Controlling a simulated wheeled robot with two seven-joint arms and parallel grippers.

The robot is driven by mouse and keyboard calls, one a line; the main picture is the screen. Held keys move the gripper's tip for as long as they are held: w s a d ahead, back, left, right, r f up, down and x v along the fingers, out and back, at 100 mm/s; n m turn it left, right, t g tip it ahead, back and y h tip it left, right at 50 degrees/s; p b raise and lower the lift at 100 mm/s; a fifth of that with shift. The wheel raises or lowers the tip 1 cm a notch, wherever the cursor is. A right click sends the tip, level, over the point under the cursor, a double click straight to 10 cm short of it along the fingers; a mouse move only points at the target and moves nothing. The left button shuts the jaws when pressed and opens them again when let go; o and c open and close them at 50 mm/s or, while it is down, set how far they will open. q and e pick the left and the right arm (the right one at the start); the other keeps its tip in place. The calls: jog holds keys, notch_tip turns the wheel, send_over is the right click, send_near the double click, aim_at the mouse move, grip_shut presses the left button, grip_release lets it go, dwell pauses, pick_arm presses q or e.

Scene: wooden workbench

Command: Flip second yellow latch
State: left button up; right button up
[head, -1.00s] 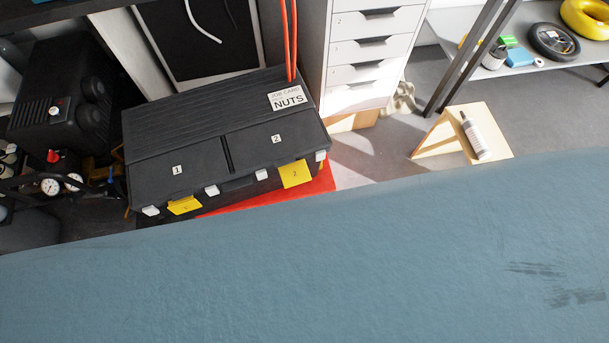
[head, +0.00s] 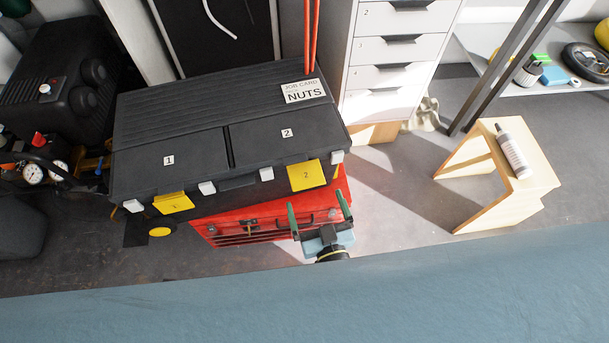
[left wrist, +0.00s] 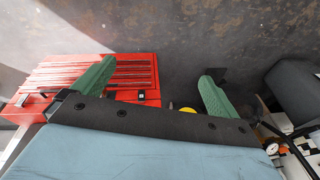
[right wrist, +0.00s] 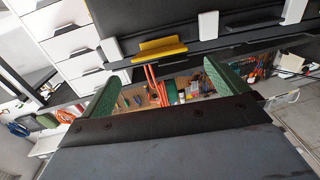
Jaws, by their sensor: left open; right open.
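The black toolbox (head: 200,140) has lids numbered 1 and 2 and a NUTS card (head: 304,91) on top. The second yellow latch (head: 307,176), marked 2, is on its front at the right; the first yellow latch (head: 173,203) is at the left. My right gripper (head: 317,208) is open and empty, just below and in front of the second latch, apart from it. In the right wrist view a yellow latch (right wrist: 160,48) lies ahead of the open fingers. My left gripper (left wrist: 155,72) is open and empty in its wrist view, and out of the head view.
A red tool chest (head: 265,222) stands under the black toolbox. White latches (head: 207,188) sit beside the yellow ones. A drawer cabinet (head: 395,70) stands behind at right, and a wooden stool (head: 530,185) with a bottle further right. A blue-grey surface (head: 350,290) fills the foreground.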

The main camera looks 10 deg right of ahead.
aim_at(307, 177)
jog(key=w, duration=0.2)
jog(key=w+b, duration=0.1)
jog(key=w, duration=0.2)
jog(key=w+a, duration=0.1)
jog(key=w, duration=0.1)
jog(key=shift+w+f+b, duration=0.1)
jog(key=shift+w+b, duration=0.2)
jog(key=shift+w, duration=0.05)
pick_arm(q)
jog(key=shift+w+d+r, duration=0.35)
jog(key=shift+d+r, duration=0.15)
jog(key=shift+r, duration=0.25)
jog(key=shift+w+d+r, duration=0.3)
jog(key=shift+d+r, duration=0.2)
jog(key=shift+r, duration=0.25)
jog(key=shift+w+d+r, duration=0.35)
jog(key=shift+d+r, duration=0.15)
jog(key=shift+r, duration=0.25)
pick_arm(e)
jog(key=shift+w+a, duration=0.1)
jog(key=shift+w, duration=0.4)
jog(key=c, duration=1)
pick_arm(q)
jog(key=shift+f, duration=0.1)
